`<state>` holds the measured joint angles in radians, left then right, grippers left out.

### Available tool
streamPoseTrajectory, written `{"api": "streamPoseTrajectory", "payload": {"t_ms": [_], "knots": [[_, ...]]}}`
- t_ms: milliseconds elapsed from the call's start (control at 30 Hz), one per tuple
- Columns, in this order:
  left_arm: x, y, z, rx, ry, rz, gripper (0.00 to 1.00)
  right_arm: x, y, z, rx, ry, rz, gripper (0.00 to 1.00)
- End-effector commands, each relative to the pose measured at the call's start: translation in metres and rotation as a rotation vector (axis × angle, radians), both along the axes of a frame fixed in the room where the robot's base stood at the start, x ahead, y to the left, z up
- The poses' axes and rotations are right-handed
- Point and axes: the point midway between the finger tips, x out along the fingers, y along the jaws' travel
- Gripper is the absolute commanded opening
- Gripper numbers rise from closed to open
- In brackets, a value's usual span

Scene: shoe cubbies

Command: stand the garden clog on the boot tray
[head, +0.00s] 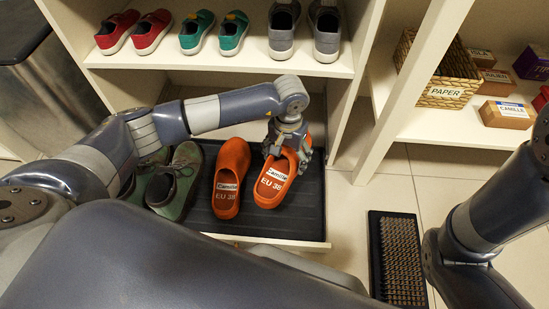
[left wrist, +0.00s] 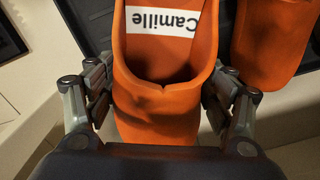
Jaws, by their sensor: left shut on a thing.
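Two orange clogs marked "Camille" and "EU 38" are at the boot tray (head: 300,205), a black tray at the bottom of the cubby. The other orange clog (head: 230,180) stands upright just to the left. I cannot tell whether the held clog touches the tray. My right gripper is out of view.
Green shoes (head: 178,185) stand at the tray's left, partly behind my left arm. A shelf above holds red (head: 150,33), teal (head: 232,33) and grey shoes (head: 283,30). A brush mat (head: 398,258) lies on the floor at right. A basket (head: 447,80) and boxes sit on the right shelf.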

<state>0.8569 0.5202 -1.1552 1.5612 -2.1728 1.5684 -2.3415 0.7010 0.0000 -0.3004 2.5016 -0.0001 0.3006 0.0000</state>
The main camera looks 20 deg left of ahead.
Motion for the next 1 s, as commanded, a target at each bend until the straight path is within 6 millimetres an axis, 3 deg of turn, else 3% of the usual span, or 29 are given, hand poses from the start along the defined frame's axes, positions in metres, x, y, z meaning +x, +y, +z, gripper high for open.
{"api": "streamPoseTrajectory", "payload": {"t_ms": [33, 133, 600, 967, 1000], "knots": [[-0.001, 0.0, -0.017, -0.001, 0.003, 0.001, 0.52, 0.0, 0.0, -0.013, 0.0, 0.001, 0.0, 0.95], [-0.001, 0.0, -0.036, -0.001, 0.003, 0.001, 0.52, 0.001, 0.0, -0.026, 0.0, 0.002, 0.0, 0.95], [-0.001, 0.0, -0.086, -0.001, 0.002, 0.001, 0.52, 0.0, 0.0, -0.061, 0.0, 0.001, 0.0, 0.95], [0.0, 0.0, -0.087, 0.0, 0.001, 0.0, 0.52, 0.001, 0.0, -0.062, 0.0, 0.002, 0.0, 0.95], [0.0, 0.0, -0.088, 0.001, 0.001, 0.0, 0.78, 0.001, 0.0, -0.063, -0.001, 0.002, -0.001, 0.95]]}}
